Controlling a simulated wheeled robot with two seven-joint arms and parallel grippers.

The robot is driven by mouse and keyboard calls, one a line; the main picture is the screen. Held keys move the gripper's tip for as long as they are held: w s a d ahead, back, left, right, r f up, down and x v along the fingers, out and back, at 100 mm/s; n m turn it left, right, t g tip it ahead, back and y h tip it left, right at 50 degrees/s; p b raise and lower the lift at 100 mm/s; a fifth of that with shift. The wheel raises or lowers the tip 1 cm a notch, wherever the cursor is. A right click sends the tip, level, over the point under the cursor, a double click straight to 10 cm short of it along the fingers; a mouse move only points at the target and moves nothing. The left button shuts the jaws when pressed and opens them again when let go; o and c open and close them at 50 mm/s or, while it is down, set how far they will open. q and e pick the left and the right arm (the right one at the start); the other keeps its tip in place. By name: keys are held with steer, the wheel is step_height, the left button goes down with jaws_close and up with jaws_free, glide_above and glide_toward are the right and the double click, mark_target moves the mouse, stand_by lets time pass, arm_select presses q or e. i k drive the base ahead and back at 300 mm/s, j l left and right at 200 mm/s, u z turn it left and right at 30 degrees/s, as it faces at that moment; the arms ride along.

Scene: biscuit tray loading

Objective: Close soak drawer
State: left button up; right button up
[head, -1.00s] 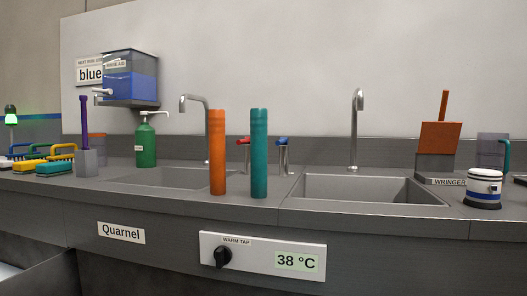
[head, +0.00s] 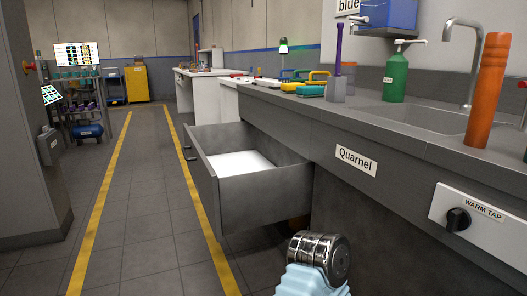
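The soak drawer (head: 262,190) is a grey box pulled well out from the left end of the sink counter, over the floor. Its front panel (head: 203,185) faces left, with a dark handle (head: 190,152) on it. A white, flat surface shows inside the drawer.
The grey counter (head: 400,165) runs along the right, with an orange cylinder (head: 485,95), a green pump bottle (head: 396,75) and brushes on top. A clear floor aisle (head: 140,200) with yellow lines lies left of the drawer. A wheeled rack stands far left.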

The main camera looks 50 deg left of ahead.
mark_target(245, 179)
steer(key=k+j+u, duration=0.1)
steer(key=k+u, duration=0.15)
steer(key=k+j+u, duration=0.2)
steer(key=k+u, duration=0.15)
steer(key=u, duration=1.4)
